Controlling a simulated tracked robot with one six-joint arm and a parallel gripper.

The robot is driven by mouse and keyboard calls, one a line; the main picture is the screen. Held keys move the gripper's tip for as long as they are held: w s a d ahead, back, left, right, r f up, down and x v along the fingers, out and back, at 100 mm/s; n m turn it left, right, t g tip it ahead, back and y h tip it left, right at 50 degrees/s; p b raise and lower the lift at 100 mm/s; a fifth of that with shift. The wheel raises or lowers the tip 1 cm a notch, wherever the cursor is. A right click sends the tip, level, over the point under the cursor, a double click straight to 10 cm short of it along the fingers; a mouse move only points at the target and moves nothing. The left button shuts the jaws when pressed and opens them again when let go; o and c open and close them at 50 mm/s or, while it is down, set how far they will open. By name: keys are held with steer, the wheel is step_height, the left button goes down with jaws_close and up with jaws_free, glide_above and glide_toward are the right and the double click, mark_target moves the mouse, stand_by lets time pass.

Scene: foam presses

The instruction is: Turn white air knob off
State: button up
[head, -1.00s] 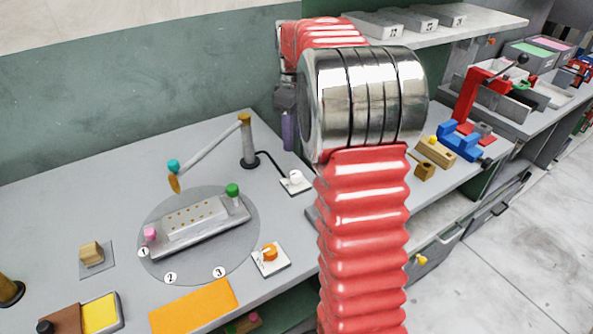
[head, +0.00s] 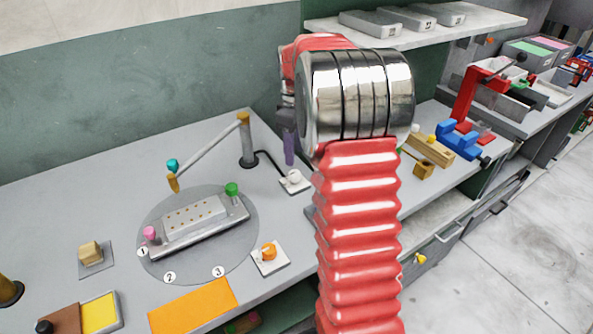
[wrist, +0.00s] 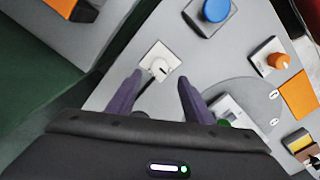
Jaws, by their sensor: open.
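The white air knob (head: 294,176) sits on a small square white plate on the grey bench, just left of my arm in the head view. In the wrist view the white knob (wrist: 160,67) shows between and slightly beyond the fingertips, with a dark mark on it. My gripper (wrist: 160,77) is open and empty, with its two purple fingers spread to either side of the knob. In the head view one purple finger (head: 289,150) hangs above and behind the knob, apart from it; the rest is hidden by my wrist.
An orange knob (head: 268,252) on a white plate lies nearer the front edge. A round grey turntable (head: 165,262) with a metal fixture is to the left, below a jointed arm on a post (head: 248,150). A blue knob (wrist: 216,9) shows in the wrist view.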

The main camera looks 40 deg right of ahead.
mark_target(296, 172)
step_height(296, 172, down, 9)
steer(key=shift+r, duration=0.2)
steer(key=shift+c, duration=0.5)
steer(key=c, duration=0.9)
steer(key=shift+d, duration=0.2)
steer(key=shift+c, duration=0.3)
steer(key=shift+a, duration=0.1)
